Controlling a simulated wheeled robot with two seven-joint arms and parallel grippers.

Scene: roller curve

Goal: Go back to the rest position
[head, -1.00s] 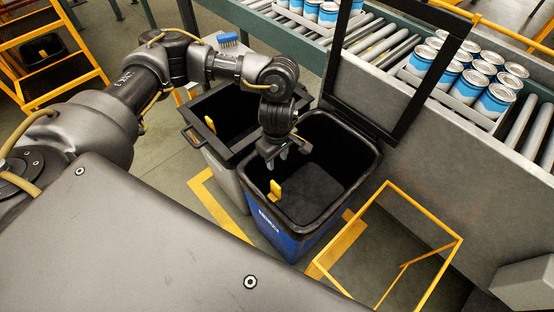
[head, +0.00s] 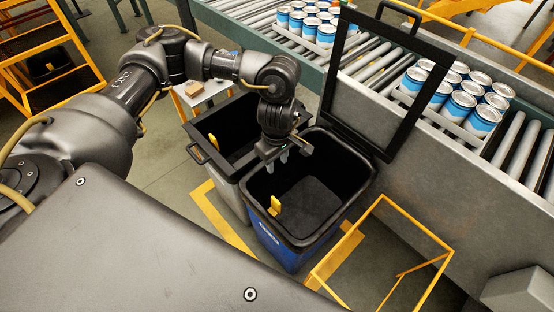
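My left gripper (head: 282,159) hangs, fingers down, over the open blue bin (head: 290,262). Its fingers are apart and nothing shows between them. My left arm reaches in from the left side of the head view. My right gripper is out of view.
A grey bin (head: 232,187) with a black rim stands left of the blue one. A black frame (head: 392,150) rises behind the blue bin. Trays of blue cans (head: 483,118) sit on the roller conveyor (head: 350,62). A yellow frame (head: 420,228) stands at the right, and a small table (head: 208,92) behind the bins.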

